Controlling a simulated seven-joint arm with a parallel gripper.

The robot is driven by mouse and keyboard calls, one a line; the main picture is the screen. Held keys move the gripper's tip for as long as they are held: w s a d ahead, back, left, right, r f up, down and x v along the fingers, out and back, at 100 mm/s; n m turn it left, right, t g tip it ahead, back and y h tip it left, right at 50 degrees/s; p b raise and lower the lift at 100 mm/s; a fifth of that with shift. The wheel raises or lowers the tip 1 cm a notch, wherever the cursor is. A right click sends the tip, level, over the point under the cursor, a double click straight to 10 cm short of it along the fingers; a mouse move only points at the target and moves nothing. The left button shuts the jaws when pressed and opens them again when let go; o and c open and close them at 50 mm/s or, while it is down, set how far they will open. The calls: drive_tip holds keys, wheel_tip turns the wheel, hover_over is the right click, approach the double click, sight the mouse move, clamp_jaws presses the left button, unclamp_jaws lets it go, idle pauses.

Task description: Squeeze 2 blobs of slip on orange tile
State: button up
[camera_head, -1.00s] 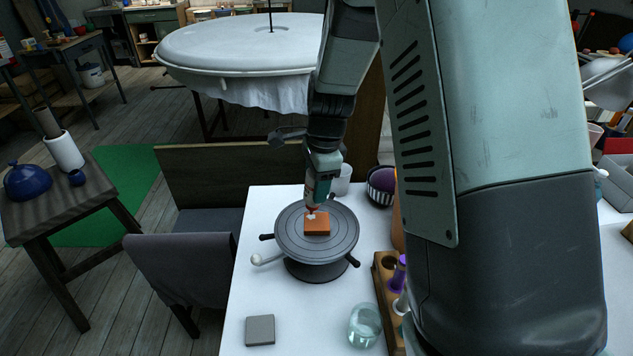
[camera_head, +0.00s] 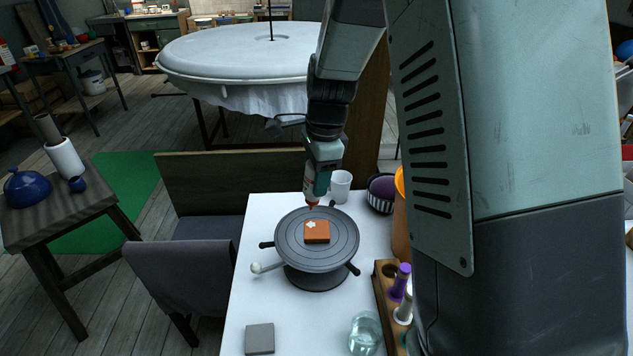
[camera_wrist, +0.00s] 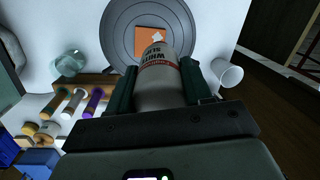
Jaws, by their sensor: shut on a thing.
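The orange tile (camera_head: 317,234) lies on the grey turntable (camera_head: 290,253) on the white table. White slip (camera_head: 311,224) sits on the tile toward its upper left; whether it is one blob or more is too small to tell. My gripper (camera_wrist: 155,85) is shut on the white slip bottle (camera_wrist: 160,78), whose label reads "WHITE SLIP". The bottle points nozzle down with its red tip (camera_head: 311,202) above and behind the tile, apart from it. In the wrist view the bottle hides part of the tile (camera_wrist: 147,47).
A white cup (camera_head: 340,186) and a dark striped bowl (camera_head: 382,194) stand behind the turntable. A wooden rack (camera_head: 388,300) with bottles, a glass jar (camera_head: 365,333) and a grey tile (camera_head: 260,339) stand in front. The table's left side is mostly clear.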

drive_tip(key=shift+f, duration=0.1)
idle(0.4)
drive_tip(key=shift+g+h, duration=0.6)
drive_tip(key=shift+h, duration=0.1)
drive_tip(key=shift+s+d+f, duration=0.25)
drive_tip(key=shift+s+f, duration=0.05)
drive_tip(key=shift+f, duration=0.3)
drive_tip(key=shift+s+d+f, duration=0.2)
drive_tip(key=shift+s+f, duration=0.1)
drive_tip(key=shift+f, duration=0.35)
drive_tip(key=shift+s+d+f, duration=0.25)
drive_tip(key=shift+s+f, duration=0.05)
drive_tip(key=shift+f, duration=0.3)
drive_tip(key=shift+c, duration=0.4)
drive_tip(key=c, duration=0.4)
drive_tip(key=o, duration=0.5)
